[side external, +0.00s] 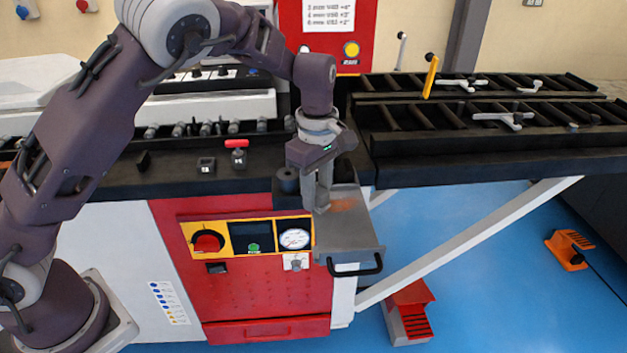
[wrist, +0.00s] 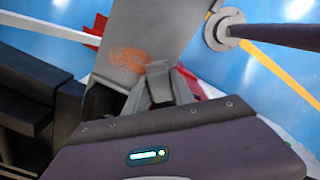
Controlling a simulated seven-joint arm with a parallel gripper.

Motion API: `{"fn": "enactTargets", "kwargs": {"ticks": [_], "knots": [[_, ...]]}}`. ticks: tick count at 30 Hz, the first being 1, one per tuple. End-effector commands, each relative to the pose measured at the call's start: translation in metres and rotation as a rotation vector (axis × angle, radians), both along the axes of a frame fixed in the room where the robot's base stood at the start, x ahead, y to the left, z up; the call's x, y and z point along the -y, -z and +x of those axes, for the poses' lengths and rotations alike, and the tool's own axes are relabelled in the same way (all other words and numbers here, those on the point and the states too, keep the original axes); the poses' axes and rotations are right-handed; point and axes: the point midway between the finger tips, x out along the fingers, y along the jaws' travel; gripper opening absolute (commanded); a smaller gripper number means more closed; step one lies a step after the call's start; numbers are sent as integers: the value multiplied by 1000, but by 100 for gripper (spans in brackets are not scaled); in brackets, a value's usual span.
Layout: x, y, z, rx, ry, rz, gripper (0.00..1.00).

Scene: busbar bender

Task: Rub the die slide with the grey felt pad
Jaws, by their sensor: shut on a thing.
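The die slide (side external: 350,238) is a grey metal plate with a black handle at the front of the machine. An orange-brown rusty patch (side external: 352,204) marks its upper part, and it also shows in the wrist view (wrist: 128,59). My gripper (side external: 322,196) points down over the slide's left side, just left of the patch. It is shut on the grey felt pad (wrist: 157,67), which is mostly hidden between the fingers. The pad is at or just above the slide's surface, beside the patch; I cannot tell whether it touches.
A black cylinder (side external: 288,181) stands just left of my gripper. A red-handled clamp (side external: 238,152) is farther left on the black bed. Black roller racks (side external: 490,120) lie to the right. A gauge panel (side external: 247,238) is on the red front below.

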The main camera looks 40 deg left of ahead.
Motion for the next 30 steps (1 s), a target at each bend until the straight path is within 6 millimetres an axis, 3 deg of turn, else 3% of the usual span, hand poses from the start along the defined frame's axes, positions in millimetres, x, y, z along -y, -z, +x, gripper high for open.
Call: {"fn": "enactTargets", "kwargs": {"ticks": [30], "knots": [[65, 1, 66, 1, 2, 2, 0]]}}
